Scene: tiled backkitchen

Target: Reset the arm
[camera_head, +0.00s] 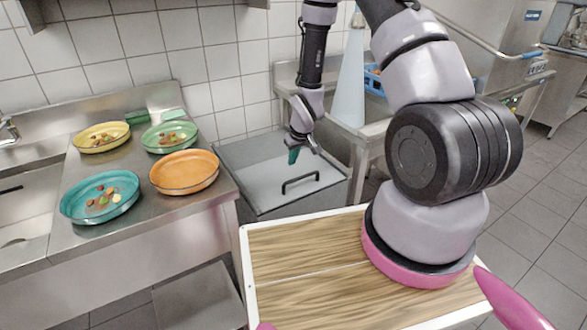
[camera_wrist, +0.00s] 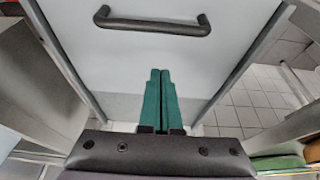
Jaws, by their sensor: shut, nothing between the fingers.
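My gripper (camera_head: 294,155) hangs from my arm in the middle of the head view, over the grey lid with a black handle. In the wrist view my gripper (camera_wrist: 160,75) shows its two green fingers pressed together, with nothing between them. The fingers point toward the lid's black handle (camera_wrist: 152,24) and appear apart from it. My arm is bent, with its upper links rising out of the top of the head view.
A steel counter (camera_head: 75,240) at left holds an orange plate (camera_head: 185,172) and teal (camera_head: 100,197), yellow (camera_head: 101,137) and green (camera_head: 169,137) plates with food bits. The grey lid (camera_head: 255,165) lies between counters. A blue rack (camera_head: 373,80) stands behind my arm. Tiled floor is clear at right.

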